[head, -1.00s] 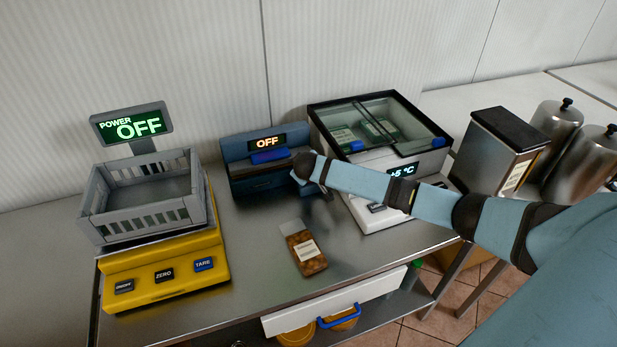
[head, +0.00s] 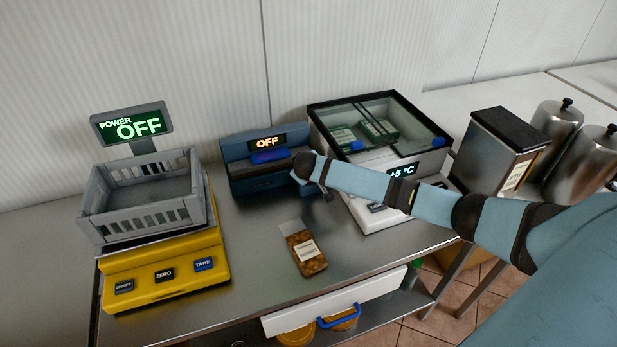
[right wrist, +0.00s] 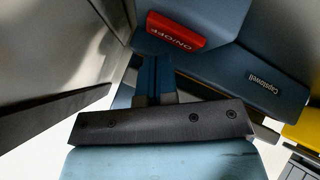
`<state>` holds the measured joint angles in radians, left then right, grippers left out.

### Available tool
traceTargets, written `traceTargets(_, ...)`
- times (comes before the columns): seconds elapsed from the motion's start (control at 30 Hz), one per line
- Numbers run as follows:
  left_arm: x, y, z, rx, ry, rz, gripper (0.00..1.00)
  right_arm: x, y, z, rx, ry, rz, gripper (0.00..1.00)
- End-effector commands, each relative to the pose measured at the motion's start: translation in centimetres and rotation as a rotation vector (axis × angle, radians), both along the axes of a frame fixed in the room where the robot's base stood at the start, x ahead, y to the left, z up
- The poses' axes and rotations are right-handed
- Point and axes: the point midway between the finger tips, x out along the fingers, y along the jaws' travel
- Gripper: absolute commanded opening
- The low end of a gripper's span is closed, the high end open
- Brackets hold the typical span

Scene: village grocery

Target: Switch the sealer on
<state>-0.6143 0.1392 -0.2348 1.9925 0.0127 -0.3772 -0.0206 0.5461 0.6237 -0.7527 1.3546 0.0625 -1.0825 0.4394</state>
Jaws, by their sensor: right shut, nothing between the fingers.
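The sealer (head: 265,177) is a dark blue machine at the back of the steel counter, and its display (head: 267,143) reads OFF. In the right wrist view the sealer's blue body (right wrist: 225,70) carries a red ON/OFF button (right wrist: 176,29). My right gripper (right wrist: 155,66) is shut and empty, its fingertips pointing toward the body just below the button in that view. I cannot tell whether they touch the sealer. In the head view my right wrist is at the sealer's right end and hides that side and the button. My left gripper is not in view.
A yellow scale (head: 165,270) with a grey crate (head: 140,226) stands at left, its display reading POWER OFF. A brown packet (head: 305,250) lies in front of the sealer. A glass-lidded cooler (head: 400,160) stands close at right, under my right arm.

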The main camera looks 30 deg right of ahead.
Motion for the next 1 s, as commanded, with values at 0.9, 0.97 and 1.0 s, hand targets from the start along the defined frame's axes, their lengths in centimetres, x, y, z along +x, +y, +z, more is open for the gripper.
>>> traceTargets(0.9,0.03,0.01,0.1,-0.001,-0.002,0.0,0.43,-0.02,0.01,-0.86,0.0,0.001,-0.001,0.0)
traceTargets(0.97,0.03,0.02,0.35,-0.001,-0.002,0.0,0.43,-0.02,0.0,-0.65,0.0,0.001,-0.001,0.0)
traceTargets(1.0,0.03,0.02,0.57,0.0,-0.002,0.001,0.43,-0.04,0.0,-0.47,0.0,0.001,-0.001,0.0)
